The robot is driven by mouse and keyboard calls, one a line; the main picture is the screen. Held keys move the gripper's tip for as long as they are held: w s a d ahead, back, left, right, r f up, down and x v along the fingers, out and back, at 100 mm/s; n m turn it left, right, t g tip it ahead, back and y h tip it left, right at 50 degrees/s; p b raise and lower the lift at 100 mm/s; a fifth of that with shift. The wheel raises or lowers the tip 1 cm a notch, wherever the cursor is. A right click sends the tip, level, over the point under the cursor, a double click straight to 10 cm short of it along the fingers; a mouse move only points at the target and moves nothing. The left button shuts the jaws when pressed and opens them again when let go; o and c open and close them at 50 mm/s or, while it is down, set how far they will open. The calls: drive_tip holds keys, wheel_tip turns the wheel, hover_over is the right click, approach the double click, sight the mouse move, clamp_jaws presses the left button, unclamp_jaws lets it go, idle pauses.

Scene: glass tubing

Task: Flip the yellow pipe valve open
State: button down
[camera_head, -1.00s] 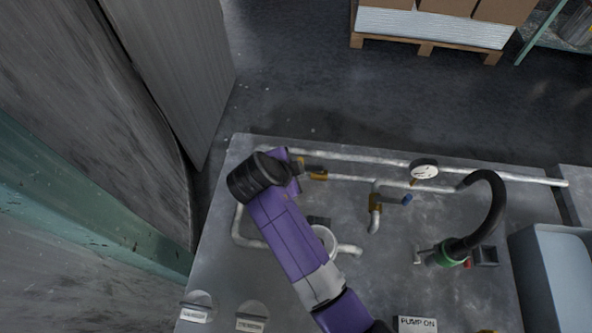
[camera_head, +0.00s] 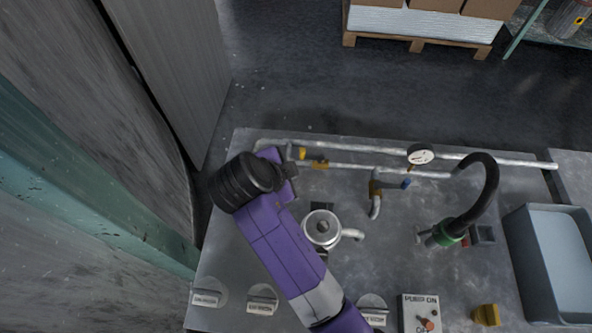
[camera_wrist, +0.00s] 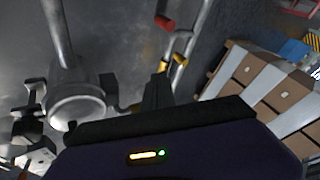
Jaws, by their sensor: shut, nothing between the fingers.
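The yellow pipe valve sits on the pipes near the back left of the metal bench. Its yellow handle (camera_head: 302,153) and brass body (camera_head: 319,163) show in the head view just right of my wrist. In the wrist view, yellow parts (camera_wrist: 183,34) show on the pipe beyond the fingers. My gripper (camera_wrist: 157,84) is shut and empty, its dark fingers pointing toward the valve, with a yellow patch at their tips. I cannot tell whether they touch it.
A round metal pot (camera_head: 322,229) stands beside my forearm. A pump switch box (camera_head: 419,313) and grey basin (camera_head: 553,255) are toward the front and right.

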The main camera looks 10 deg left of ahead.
drive_tip(key=shift+v, duration=1)
drive_tip(key=shift+w, duration=0.1)
drive_tip(key=w+a+r+n+t+y, duration=0.3)
drive_tip(key=w+a+r+n+y, duration=0.15)
drive_tip(key=a+n, duration=0.2)
drive_tip(key=s+d+r+n+t+h, duration=0.1)
drive_tip(key=s+d+r+n+t, duration=0.1)
drive_tip(key=s+d, duration=1.4)
drive_tip(key=s+d+r+n+t, duration=0.2)
drive_tip(key=s+d+n, duration=0.3)
drive_tip(key=s+d, duration=1.1)
drive_tip(key=s+t, duration=0.1)
drive_tip(key=s, duration=0.4)
drive_tip(key=shift+s+r+h, duration=0.2)
drive_tip(key=shift+s+h, duration=0.1)
drive_tip(key=shift+h, duration=0.05)
